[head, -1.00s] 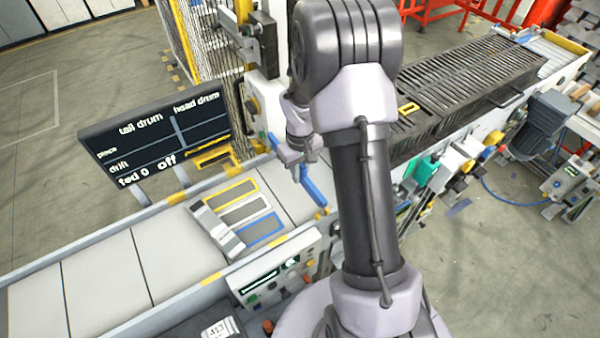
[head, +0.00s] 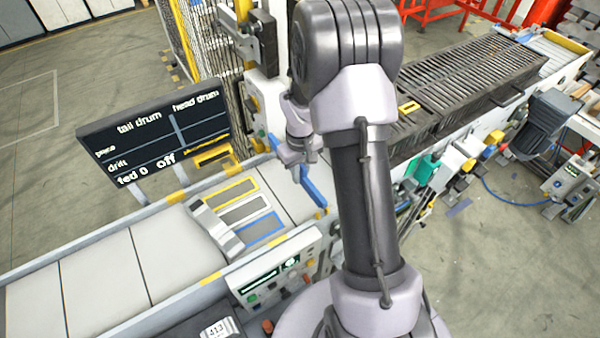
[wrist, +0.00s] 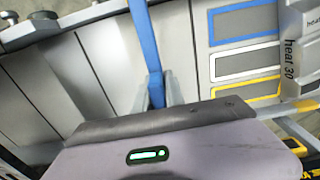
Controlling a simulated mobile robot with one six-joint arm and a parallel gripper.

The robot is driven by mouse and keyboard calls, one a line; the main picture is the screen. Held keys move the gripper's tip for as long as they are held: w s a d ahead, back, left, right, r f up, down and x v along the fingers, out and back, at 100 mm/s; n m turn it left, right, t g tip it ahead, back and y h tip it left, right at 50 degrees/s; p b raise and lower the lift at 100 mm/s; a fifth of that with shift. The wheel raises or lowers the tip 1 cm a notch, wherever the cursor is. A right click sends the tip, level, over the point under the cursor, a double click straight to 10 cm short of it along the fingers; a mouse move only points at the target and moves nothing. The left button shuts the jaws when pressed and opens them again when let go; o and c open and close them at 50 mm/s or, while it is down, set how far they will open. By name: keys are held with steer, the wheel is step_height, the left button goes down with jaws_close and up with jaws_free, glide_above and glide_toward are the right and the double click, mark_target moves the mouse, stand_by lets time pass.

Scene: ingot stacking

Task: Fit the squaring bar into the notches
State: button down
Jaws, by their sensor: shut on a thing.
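The squaring bar (head: 313,186) is a long, slim blue bar. In the head view it slants across the conveyor bed, to the right of the outlined rectangles. My gripper (head: 300,157) is over the conveyor, partly hidden by my own arm. In the wrist view the bar (wrist: 143,38) runs up from between my fingers (wrist: 155,92), which are shut on it. I cannot tell whether the bar touches the rails. The notches are not clearly visible in either view.
Yellow, white and blue outlined rectangles (head: 244,208) mark the bed. Grey ingots (head: 216,226) lie along their left side; one reads "heat 30" in the wrist view (wrist: 290,55). A dark display board (head: 150,142) stands behind. A control panel (head: 275,275) fronts the bed. The left bed is clear.

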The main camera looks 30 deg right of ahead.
mark_target(300, 191)
steer(key=shift+f+b, duration=1.95)
steer(key=shift+f, duration=0.5)
steer(key=c, duration=1.3)
jaws_free()
step_height(300, 191, up, 18)
steer(key=p, duration=0.3)
steer(key=shift+f, duration=0.2)
